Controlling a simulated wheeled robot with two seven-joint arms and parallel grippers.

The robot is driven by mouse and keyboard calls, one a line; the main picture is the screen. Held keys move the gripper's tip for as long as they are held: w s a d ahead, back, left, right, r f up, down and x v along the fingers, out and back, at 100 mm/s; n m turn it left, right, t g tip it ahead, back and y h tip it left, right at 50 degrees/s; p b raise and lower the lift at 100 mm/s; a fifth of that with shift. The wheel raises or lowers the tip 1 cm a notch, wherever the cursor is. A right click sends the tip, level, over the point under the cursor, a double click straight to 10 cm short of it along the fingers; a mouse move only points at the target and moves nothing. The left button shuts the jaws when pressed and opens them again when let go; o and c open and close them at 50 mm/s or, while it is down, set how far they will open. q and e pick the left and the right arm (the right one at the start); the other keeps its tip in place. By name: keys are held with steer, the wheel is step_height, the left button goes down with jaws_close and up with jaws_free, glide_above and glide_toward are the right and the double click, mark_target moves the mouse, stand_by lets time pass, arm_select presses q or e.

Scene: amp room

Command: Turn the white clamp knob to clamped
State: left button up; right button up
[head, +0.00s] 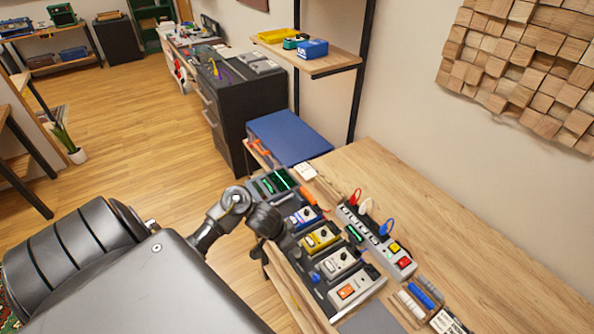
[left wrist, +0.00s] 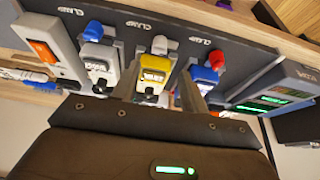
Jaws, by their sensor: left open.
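The white clamp knob (left wrist: 159,45) shows in the left wrist view at the end of the yellow pedal (left wrist: 154,75), beside a printed CLAMP label. I cannot tell its turn from its shape. In the head view my gripper hides the knob; the yellow pedal (head: 320,238) shows just right of it. My left gripper (left wrist: 160,72) is open, with one finger on each side of the yellow pedal and the knob beyond the fingertips. I cannot tell whether the fingers touch the pedal. In the head view my left gripper (head: 281,238) is at the pedalboard's near edge. My right gripper is not visible.
A blue knob (left wrist: 93,31) and a red knob (left wrist: 215,60) flank the white one. The grey pedal (head: 340,264), blue pedal (head: 305,217) and orange-switch pedal (head: 352,291) stand close by. A power strip (head: 375,238) with plugs lies behind. The table (head: 450,220) is clear farther right.

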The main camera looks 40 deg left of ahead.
arm_select(q)
steer(key=x, duration=0.2)
steer(key=shift+d+f, duration=0.25)
steer(key=shift+f, duration=0.1)
steer(key=shift+w+f, duration=0.15)
steer(key=shift+f, duration=0.65)
steer(key=shift+x, duration=1.05)
